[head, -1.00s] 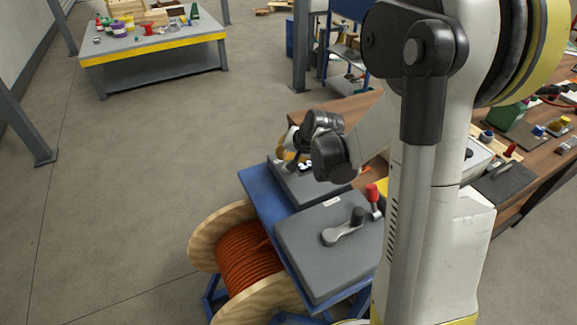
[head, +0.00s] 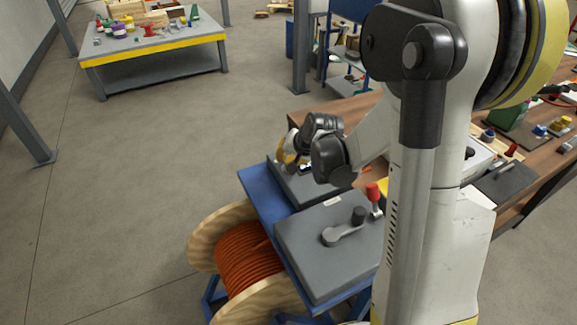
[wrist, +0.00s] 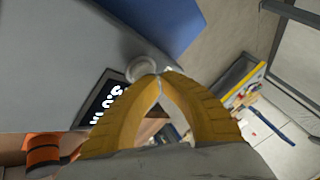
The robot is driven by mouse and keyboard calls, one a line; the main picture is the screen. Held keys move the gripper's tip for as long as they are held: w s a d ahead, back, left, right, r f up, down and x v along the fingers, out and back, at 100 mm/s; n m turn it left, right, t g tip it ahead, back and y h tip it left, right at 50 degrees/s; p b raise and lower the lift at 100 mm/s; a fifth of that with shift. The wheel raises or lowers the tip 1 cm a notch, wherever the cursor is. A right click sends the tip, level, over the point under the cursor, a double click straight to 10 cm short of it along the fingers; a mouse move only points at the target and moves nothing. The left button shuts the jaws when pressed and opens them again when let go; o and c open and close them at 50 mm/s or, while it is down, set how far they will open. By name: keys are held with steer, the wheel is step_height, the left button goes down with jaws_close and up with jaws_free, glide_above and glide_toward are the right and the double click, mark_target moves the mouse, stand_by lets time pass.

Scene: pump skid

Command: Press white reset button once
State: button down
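The white reset button (wrist: 141,68) is a round white disc on the grey panel (wrist: 50,60) in the wrist view, beside a dark display (wrist: 100,98) with white digits. My gripper (wrist: 159,76) has its two yellow fingers brought together at the tips, with nothing between them. The fingertips overlap the button's lower right edge in the picture; I cannot tell whether they touch it. In the head view my gripper (head: 283,160) is over the far grey panel on the blue stand (head: 262,192), and the button is hidden there.
A nearer grey box with a dark lever (head: 343,232) and a red-topped handle (head: 374,194) stand close to my arm. A spool of orange cable (head: 246,260) is left of the stand. A wooden bench (head: 340,108) lies behind. The floor at left is clear.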

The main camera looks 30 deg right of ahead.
steer(key=shift+f, duration=0.35)
steer(key=shift+r, duration=0.1)
stand_by(0.5)
steer(key=shift+r+p, duration=0.45)
steer(key=shift+r, duration=0.4)
steer(key=shift+r+p, duration=1.9)
steer(key=shift+r, duration=0.6)
